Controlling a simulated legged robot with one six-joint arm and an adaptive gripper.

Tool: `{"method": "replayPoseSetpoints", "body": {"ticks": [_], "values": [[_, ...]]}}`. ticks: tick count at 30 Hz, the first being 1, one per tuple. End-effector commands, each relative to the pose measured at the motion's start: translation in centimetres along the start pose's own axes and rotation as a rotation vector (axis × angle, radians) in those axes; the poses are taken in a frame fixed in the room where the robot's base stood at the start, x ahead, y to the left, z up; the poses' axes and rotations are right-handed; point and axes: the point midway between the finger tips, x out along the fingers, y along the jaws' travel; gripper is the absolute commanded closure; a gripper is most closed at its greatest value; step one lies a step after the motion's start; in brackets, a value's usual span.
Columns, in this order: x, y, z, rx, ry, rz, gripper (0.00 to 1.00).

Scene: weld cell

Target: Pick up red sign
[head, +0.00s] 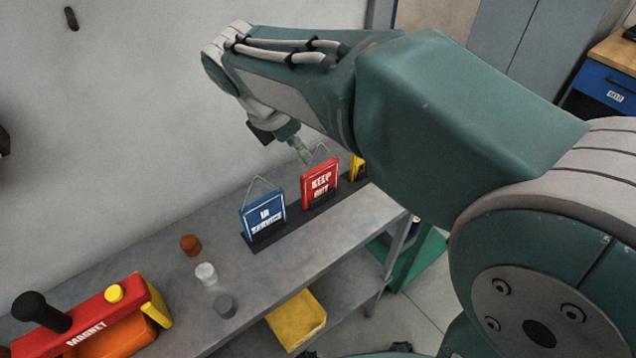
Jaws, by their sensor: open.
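The red sign (319,186) reads "KEEP OUT" and stands upright with a wire hanger at its top. It sits in a dark rack (292,226) on the grey bench, between a blue sign (264,216) on its left and a yellow sign (357,170) on its right. My gripper (301,155) is above and just behind the red sign's hanger, at the end of my arm reaching in from the right. It is open and holds nothing that I can see. The arm partly hides the gripper, and the yellow sign is mostly hidden. I cannot tell whether a finger touches the hanger.
The grey bench (165,262) also bears a red magnet tool (95,325), a brown cylinder (190,244), a white one (206,274) and a grey one (224,305). A yellow bin (297,320) is on the lower shelf. A wall stands behind the bench.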

Motion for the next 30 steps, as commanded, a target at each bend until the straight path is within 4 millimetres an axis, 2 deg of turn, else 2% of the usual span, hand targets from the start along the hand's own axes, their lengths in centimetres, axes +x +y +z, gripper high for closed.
{"method": "replayPoseSetpoints", "body": {"ticks": [4, 10, 17, 24, 30], "values": [[0.8, 0.5, -0.4, -0.061, -0.012, -0.008, 0.44], [4.1, 0.5, -0.3, -0.059, -0.011, -0.011, 0.44], [6.2, 0.7, -0.4, -0.058, -0.011, -0.009, 0.44], [9.8, 0.9, -0.6, -0.056, -0.010, -0.010, 0.44], [10.9, 0.9, -0.5, -0.056, -0.010, -0.006, 0.44]]}}
